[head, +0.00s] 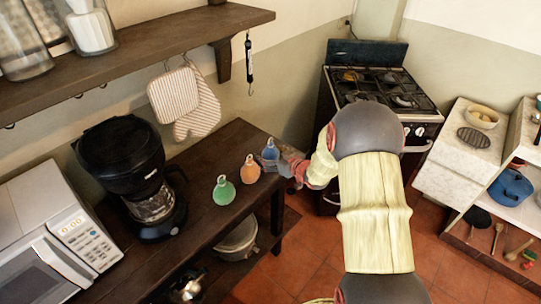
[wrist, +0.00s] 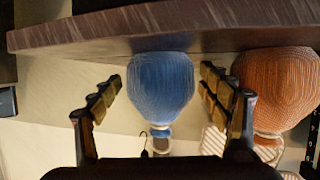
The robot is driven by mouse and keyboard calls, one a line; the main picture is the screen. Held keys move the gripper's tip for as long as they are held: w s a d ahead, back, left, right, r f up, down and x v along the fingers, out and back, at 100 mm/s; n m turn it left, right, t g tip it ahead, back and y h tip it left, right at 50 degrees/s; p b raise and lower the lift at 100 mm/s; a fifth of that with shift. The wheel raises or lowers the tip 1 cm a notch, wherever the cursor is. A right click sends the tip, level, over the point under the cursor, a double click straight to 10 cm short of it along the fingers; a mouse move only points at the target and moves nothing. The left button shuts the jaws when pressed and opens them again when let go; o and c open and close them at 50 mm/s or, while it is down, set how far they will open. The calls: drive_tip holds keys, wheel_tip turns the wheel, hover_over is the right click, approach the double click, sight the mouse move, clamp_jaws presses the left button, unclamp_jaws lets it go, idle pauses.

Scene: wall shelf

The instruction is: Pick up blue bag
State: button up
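The blue bag (head: 270,154) stands on the dark wooden table, at the right end of a row of three bags. In the wrist view, which is upside down, the blue bag (wrist: 162,92) is a ribbed round pouch with a narrow tied neck. My gripper (head: 284,166) is at the bag's right side in the head view. In the wrist view my gripper (wrist: 162,76) is open, one finger on each side of the bag, with gaps showing between bag and fingers. Contact cannot be seen.
An orange bag (head: 250,169) is close beside the blue one; it also shows in the wrist view (wrist: 274,88). A green bag (head: 223,190) is farther left. A coffee maker (head: 125,165) and microwave (head: 52,236) stand left. A wall shelf (head: 150,48) overhangs; a stove (head: 375,85) is behind.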

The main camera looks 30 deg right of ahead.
sight(273, 149)
drive_tip(key=c, duration=1.5)
drive_tip(key=shift+c, duration=0.5)
drive_tip(key=shift+r, duration=0.1)
drive_tip(key=shift+r, duration=0.55)
wheel_tip(273, 149, up, 2)
drive_tip(key=shift+r+p, duration=0.1)
drive_tip(key=shift+p, duration=0.55)
drive_tip(key=s+a+r+p, duration=0.1)
drive_tip(key=s+r+p, duration=0.1)
drive_tip(key=s+r, duration=0.2)
drive_tip(key=s+a+r+p, duration=0.1)
drive_tip(key=s+r+p, duration=0.2)
drive_tip(key=s, duration=0.7)
wheel_tip(273, 149, up, 3)
drive_tip(key=shift+f+p, duration=0.2)
drive_tip(key=shift+p, duration=0.15)
